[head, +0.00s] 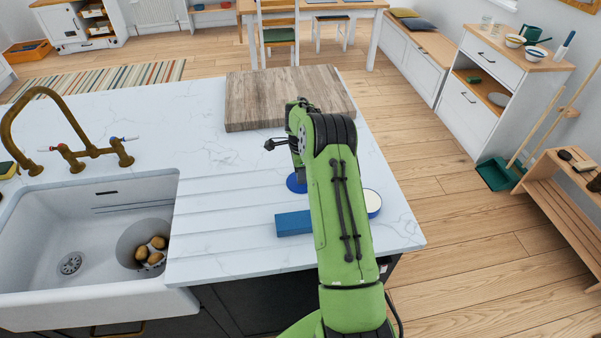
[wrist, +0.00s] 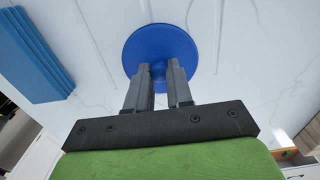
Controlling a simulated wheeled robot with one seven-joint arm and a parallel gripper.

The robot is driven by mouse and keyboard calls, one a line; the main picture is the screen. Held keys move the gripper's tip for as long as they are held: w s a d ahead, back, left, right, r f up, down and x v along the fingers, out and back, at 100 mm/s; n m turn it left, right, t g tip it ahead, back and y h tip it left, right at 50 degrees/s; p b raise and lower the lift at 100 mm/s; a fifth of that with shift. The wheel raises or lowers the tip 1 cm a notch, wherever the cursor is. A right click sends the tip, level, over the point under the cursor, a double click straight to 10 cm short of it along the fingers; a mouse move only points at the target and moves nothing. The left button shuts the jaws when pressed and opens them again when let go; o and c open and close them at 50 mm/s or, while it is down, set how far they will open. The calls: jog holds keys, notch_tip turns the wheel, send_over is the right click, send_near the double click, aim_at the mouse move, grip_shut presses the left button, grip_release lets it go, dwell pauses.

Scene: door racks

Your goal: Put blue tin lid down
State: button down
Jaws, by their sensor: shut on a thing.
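The blue tin lid (wrist: 160,43) is a round blue disc with a small knob, seen in the wrist view just past my fingertips. My gripper (wrist: 159,72) is shut on the lid's knob. In the head view the lid (head: 296,183) shows as a blue edge at the left of my green arm, low over or on the white worktop; I cannot tell whether it touches. My arm hides the rest of the lid and most of the gripper there.
A round, pale-topped blue-sided thing (head: 373,202) stands at the right, partly hidden. A wooden board (head: 250,100) lies behind. The sink (head: 40,215) with a bowl of potatoes is at left.

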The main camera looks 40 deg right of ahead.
jog(key=shift+f, duration=0.1)
jog(key=c, duration=1)
grip_release()
notch_tip(320, 180, up, 12)
jog(key=s+a+r+n+t+h, duration=0.1)
jog(key=s+a+r+n, duration=0.3)
jog(key=a+r+n, duration=0.55)
jog(key=s+a+r+n+t, duration=0.2)
jog(key=s+a+r+n, duration=0.1)
jog(key=s+a+r, duration=0.4)
jog(key=s+a+n+t, duration=0.1)
jog(key=s+a+n, duration=0.1)
jog(key=s, duration=0.4)
jog(key=s+a+f+n, duration=0.1)
jog(key=s+a+n, duration=0.1)
jog(key=s+n, duration=0.3)
jog(key=s+a+n+t+y, duration=0.1)
jog(key=s+a+n, duration=0.2)
jog(key=s, duration=0.5)
jog(key=shift+s+f+n+t+p, duration=0.2)
jog(key=shift+f+n+t+p, duration=0.1)
jog(key=shift+f+n+p, duration=0.1)
